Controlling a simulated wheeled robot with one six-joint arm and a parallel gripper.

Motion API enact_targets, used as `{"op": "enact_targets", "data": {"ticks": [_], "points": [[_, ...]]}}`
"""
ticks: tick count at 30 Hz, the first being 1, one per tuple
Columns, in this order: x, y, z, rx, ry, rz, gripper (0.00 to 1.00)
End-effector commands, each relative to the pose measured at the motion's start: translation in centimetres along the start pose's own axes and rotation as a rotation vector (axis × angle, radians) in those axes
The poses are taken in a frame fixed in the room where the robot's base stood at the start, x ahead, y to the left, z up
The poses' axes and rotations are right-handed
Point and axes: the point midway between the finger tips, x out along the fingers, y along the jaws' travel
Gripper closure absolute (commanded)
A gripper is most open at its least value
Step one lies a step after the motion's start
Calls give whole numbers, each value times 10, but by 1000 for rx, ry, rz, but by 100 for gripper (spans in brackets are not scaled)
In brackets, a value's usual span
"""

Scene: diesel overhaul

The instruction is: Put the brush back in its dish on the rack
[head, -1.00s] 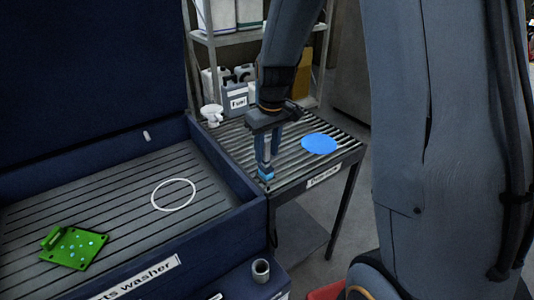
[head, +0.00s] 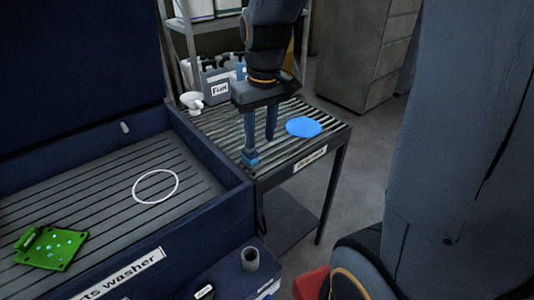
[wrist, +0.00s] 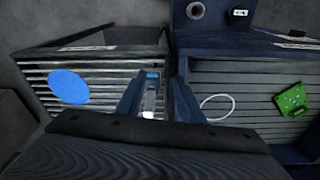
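The brush (head: 250,159) shows as a small bright blue block at the rack's washer-side edge, by my left fingertip in the head view. In the wrist view its blue part (wrist: 152,75) and a pale part below it show between my fingers. My gripper (head: 261,144) points down over the rack (head: 226,126) with its fingers spread apart; it also shows in the wrist view (wrist: 159,78). A flat bright blue disc (head: 304,127) lies on the rack slats, right of the gripper. I cannot tell a separate dish under the brush; my finger partly hides that spot.
The parts washer (head: 205,165) adjoins the rack on the left, with a white ring (head: 156,187) and a green plate (head: 50,247) in it. A white object (head: 191,101) and a fuel can (head: 219,85) stand behind the rack.

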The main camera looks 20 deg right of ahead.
Motion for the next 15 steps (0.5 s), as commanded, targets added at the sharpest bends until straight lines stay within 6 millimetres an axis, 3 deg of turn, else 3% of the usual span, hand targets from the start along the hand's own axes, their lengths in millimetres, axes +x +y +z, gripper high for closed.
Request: {"op": "enact_targets", "data": {"ticks": [1,3,6,10,15], "points": [[12,-5,24,35,-4,4,66],[26,-10,51,85,-3,9,66],[38,-15,79,136,2,14,66],[44,-17,93,165,7,16,66],[45,-17,94,168,7,16,66]]}}
